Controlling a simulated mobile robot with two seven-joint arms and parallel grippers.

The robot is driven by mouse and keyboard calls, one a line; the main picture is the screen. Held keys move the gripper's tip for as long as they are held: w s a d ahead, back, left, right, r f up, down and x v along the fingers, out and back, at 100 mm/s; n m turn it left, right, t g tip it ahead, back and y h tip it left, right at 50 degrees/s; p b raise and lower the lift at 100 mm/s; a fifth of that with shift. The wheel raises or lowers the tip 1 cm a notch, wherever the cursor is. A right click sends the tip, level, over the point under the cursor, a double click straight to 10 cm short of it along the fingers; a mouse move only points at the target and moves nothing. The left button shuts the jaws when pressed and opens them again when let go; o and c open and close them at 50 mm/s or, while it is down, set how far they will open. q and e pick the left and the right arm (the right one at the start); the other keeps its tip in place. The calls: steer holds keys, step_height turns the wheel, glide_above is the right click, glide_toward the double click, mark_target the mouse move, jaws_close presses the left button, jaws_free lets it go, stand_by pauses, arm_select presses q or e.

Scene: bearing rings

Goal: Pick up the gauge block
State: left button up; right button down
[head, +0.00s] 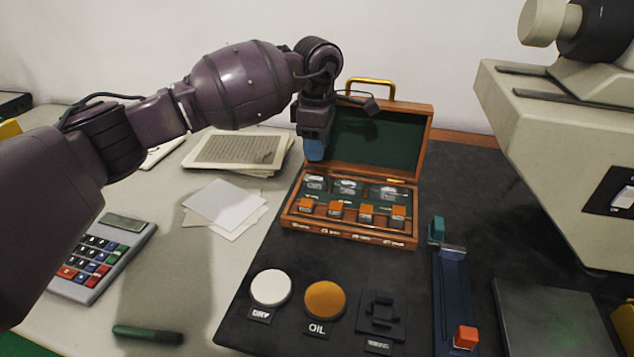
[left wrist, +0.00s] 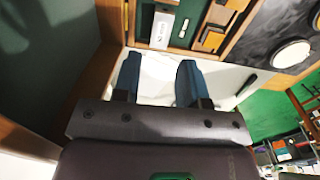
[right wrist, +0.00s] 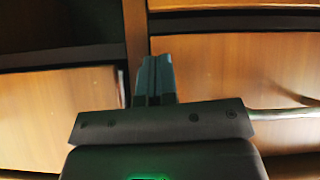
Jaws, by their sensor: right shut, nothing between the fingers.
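The open wooden case (head: 350,234) sits on the dark mat, its lid raised at the back. Its front row holds several small blocks with orange tops, such as this block (head: 366,213); which is the gauge block I cannot tell. Shiny pieces (head: 348,187) lie in the row behind. The case also shows at the top of the left wrist view, with an orange-topped block (left wrist: 212,40). My left gripper (head: 315,150) is above the case's back left; its fingers (left wrist: 160,64) are apart and empty. My right gripper (right wrist: 155,62) is shut and empty, facing wooden fronts.
On the mat are a white DRY pad (head: 271,288), an orange OIL pad (head: 325,300), a black square holder (head: 382,315) and a blue rail fixture (head: 453,300). A beige machine (head: 560,150) stands right. Papers (head: 225,205), a calculator (head: 104,255) and a marker (head: 147,333) lie left.

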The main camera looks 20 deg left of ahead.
mark_target(316, 178)
arm_select(q)
step_height(316, 178, down, 8)
steer(key=shift+a+f+b, duration=0.1)
steer(key=shift+f+b, duration=0.05)
steer(key=shift+b, duration=0.55)
steer(key=shift+s, duration=0.1)
jaws_close()
steer(key=shift+r, duration=0.2)
